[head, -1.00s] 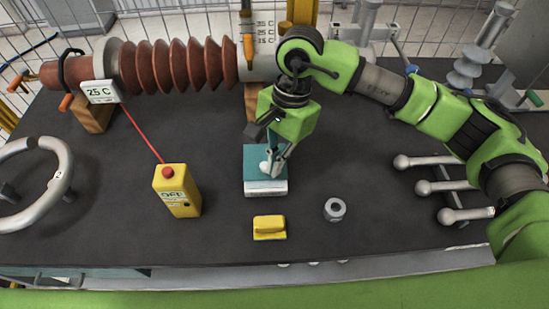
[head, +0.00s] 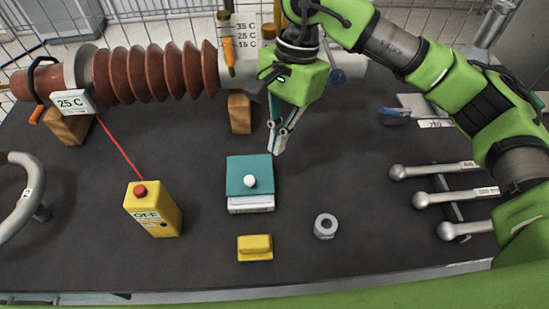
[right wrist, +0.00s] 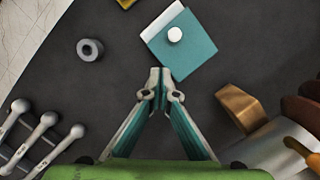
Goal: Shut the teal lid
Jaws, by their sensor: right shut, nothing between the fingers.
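The teal lid (head: 250,172) with a white round knob (head: 250,181) lies flat on a white box (head: 251,205) in the middle of the table. The lid also shows in the right wrist view (right wrist: 187,52), with the white edge of the box along one side. My right gripper (head: 279,150) is shut and empty, above and to the right of the lid, apart from it. Its closed fingertips show in the right wrist view (right wrist: 160,72), short of the lid. My left gripper is not in view.
A yellow block (head: 255,247) and a grey ring (head: 326,226) lie in front of the box. A yellow tester (head: 153,210) stands left, its red cable running to a 25 C display (head: 73,102). Three ball-ended levers (head: 440,197) are at right. The brown ribbed bushing (head: 150,73) lies behind.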

